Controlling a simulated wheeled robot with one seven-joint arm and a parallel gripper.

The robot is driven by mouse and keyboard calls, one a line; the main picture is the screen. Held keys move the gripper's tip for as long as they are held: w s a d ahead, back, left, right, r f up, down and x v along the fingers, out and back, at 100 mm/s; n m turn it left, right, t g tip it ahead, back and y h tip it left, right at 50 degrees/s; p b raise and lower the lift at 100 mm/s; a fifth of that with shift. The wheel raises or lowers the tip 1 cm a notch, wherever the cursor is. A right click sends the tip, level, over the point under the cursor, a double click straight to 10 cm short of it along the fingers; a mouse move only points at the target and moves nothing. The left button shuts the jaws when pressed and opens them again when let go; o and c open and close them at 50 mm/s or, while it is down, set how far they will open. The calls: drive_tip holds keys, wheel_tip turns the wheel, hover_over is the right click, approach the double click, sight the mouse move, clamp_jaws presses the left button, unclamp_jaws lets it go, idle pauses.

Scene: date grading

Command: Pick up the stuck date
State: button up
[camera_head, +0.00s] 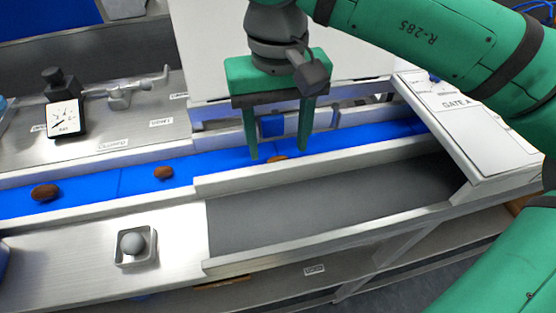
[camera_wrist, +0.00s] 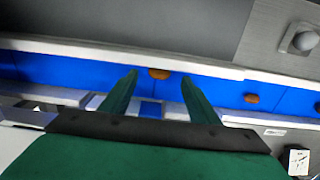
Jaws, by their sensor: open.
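A brown date (camera_head: 277,158) lies on the blue belt (camera_head: 225,160) against its near side rail, partly hidden by that rail in the head view. In the wrist view the same date (camera_wrist: 159,74) lies between and just beyond the fingertips, close to the rail. My gripper (camera_head: 279,157) is open and points down over the belt, one finger on each side of the date. It also shows in the wrist view (camera_wrist: 160,76) with nothing between its fingers. I cannot tell whether a finger touches the belt or the rail.
Two more dates lie on the belt further left, one nearer (camera_head: 163,172) and one further (camera_head: 45,192). White rails (camera_head: 330,152) edge the belt. A dark grey chute (camera_head: 330,205) lies in front. A ball in a square holder (camera_head: 133,243) and a dial gauge (camera_head: 65,118) stand left.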

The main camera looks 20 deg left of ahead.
sight(279, 158)
wheel_tip(279, 158, down, 4)
drive_tip(key=shift+w+f, duration=0.1)
drive_tip(key=shift+f, duration=0.1)
drive_tip(key=c, duration=0.8)
drive_tip(key=shift+c, duration=0.2)
drive_tip(key=shift+r, duration=0.1)
